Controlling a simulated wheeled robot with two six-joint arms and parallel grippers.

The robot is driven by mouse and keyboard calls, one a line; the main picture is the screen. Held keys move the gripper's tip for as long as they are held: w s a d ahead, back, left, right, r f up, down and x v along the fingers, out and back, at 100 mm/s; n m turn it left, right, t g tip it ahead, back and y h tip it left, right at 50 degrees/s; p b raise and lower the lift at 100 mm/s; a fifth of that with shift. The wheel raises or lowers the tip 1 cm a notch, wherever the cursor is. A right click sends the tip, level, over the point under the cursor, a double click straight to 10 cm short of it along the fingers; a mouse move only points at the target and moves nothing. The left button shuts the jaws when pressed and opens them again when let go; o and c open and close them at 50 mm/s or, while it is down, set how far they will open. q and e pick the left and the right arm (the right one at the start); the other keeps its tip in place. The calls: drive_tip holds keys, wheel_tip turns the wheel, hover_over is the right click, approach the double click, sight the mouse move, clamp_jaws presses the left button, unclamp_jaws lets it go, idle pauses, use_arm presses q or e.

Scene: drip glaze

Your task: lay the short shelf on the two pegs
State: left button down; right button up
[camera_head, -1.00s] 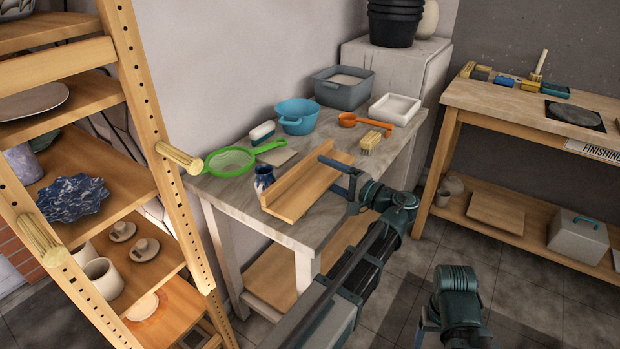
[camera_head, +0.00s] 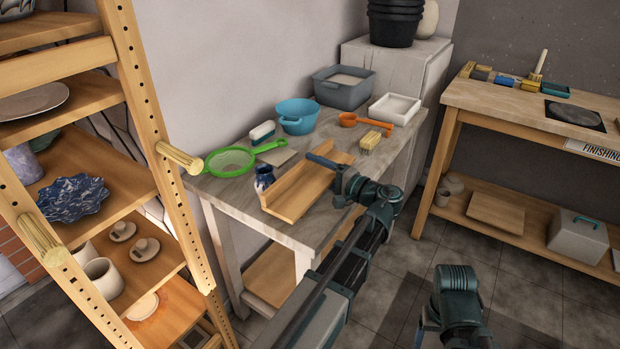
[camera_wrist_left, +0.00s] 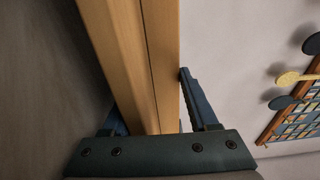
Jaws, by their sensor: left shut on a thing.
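The short shelf (camera_head: 297,197), a light wooden board with a raised lip, rests on the worktable with its near end close to the front edge. My left gripper (camera_head: 333,172) is at the shelf's right part, shut on it. In the left wrist view the shelf (camera_wrist_left: 135,60) runs up between the fingers of the left gripper (camera_wrist_left: 155,115); the left finger is mostly hidden. Two round wooden pegs stick out from the rack posts at left: the far peg (camera_head: 180,158) and the near peg (camera_head: 42,241). Both are bare. My right gripper is out of view.
The rack (camera_head: 150,120) bears pottery below the pegs.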

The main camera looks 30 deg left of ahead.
sight(315, 172)
use_arm(q)
drive_tip(key=shift+r+p, duration=0.4)
drive_tip(key=shift+p, duration=0.05)
drive_tip(key=r+p, duration=0.3)
drive_tip(key=shift+s+d, duration=0.2)
drive_tip(key=shift+s, duration=0.2)
drive_tip(key=s+d, duration=0.2)
drive_tip(key=s, duration=0.2)
drive_tip(key=s+d, duration=0.3)
drive_tip(key=s, duration=0.1)
drive_tip(key=s+d+r+p, duration=0.1)
drive_tip(key=s+d, duration=0.2)
drive_tip(key=s, duration=0.1)
drive_tip(key=shift+s+d+r, duration=0.1)
drive_tip(key=shift+s+d, duration=0.1)
drive_tip(key=shift+s, duration=0.15)
